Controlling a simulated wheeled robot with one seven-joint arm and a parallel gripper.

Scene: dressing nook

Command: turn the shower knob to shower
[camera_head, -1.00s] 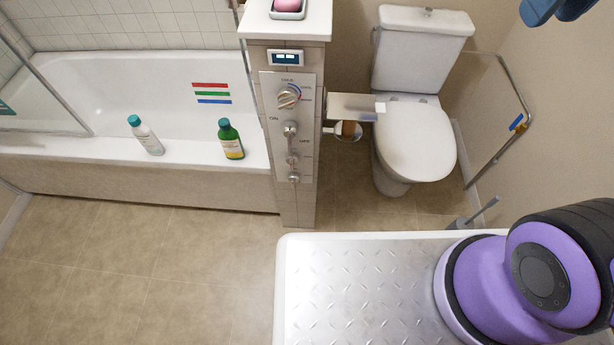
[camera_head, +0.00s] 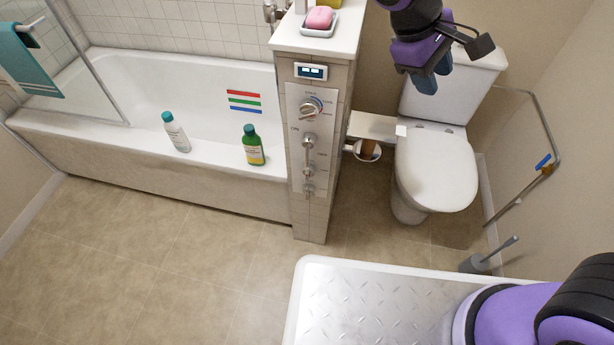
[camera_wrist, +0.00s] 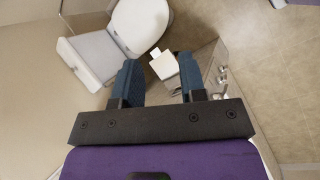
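The metal control panel (camera_head: 310,135) is on the tiled end of the half wall between tub and toilet. It carries a round dial (camera_head: 309,108) with a coloured arc at the top, a lever handle (camera_head: 308,150) in the middle and smaller knobs (camera_head: 308,188) below. The labels are too small to read, so I cannot tell which one is the shower knob. My gripper (camera_head: 426,82) is in front of the toilet tank, right of the panel and apart from it. In the wrist view its two blue fingers (camera_wrist: 158,65) are spread and empty, with metal knobs (camera_wrist: 221,76) beyond the right finger.
A digital display (camera_head: 311,71) is above the panel, and a pink soap (camera_head: 319,17) in a dish is on the wall top. A small shelf (camera_head: 373,126) and paper holder stick out between panel and toilet (camera_head: 436,170). Two bottles stand on the tub rim (camera_head: 215,163). The floor left is clear.

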